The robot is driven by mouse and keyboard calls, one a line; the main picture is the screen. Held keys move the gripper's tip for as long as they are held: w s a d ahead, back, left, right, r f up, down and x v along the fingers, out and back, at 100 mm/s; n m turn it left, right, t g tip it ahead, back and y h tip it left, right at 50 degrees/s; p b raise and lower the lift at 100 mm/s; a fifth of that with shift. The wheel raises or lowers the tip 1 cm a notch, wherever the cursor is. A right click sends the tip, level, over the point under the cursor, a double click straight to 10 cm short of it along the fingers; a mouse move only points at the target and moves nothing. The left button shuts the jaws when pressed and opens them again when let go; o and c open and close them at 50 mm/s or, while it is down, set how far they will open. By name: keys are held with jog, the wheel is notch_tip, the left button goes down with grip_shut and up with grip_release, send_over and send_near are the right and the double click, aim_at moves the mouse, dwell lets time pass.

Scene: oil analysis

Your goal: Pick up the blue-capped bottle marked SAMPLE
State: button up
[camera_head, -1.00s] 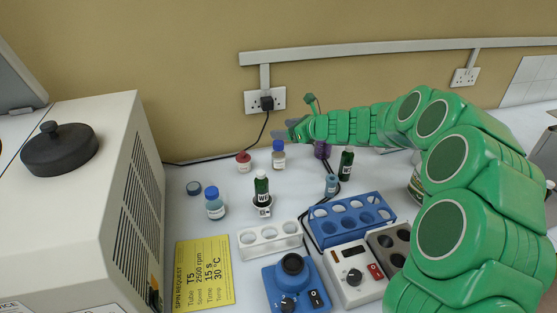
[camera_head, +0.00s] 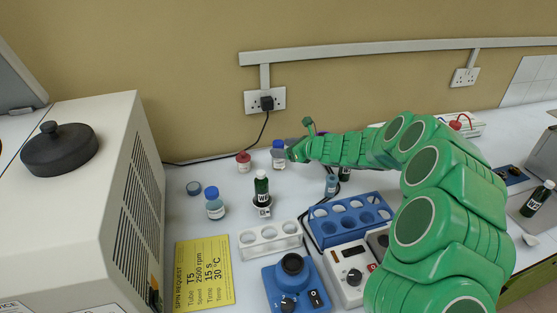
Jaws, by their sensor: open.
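A blue-capped bottle with a pale label (camera_head: 278,155) stands upright near the wall, at the back of the bench. A second blue-capped bottle, with blue contents (camera_head: 215,204), stands further forward and left. The lettering on both is too small to read, so I cannot tell which is marked SAMPLE. My gripper (camera_head: 289,148) is low, at the right side of the back bottle, and open. Its fingers are largely hidden, and I cannot tell whether they touch or straddle the bottle.
A red-capped bottle (camera_head: 244,162) stands just left of the back bottle. A dark-green bottle (camera_head: 261,188) stands in front. A blue rack (camera_head: 374,222), a white rack (camera_head: 269,252) and a blue device (camera_head: 281,287) lie forward. A centrifuge-like white machine (camera_head: 103,120) fills the left.

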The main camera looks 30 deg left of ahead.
aim_at(274, 147)
jog(key=x, duration=0.4)
jog(key=shift+a+f, duration=0.15)
jog(key=shift+a, duration=0.25)
jog(key=c, duration=1.2)
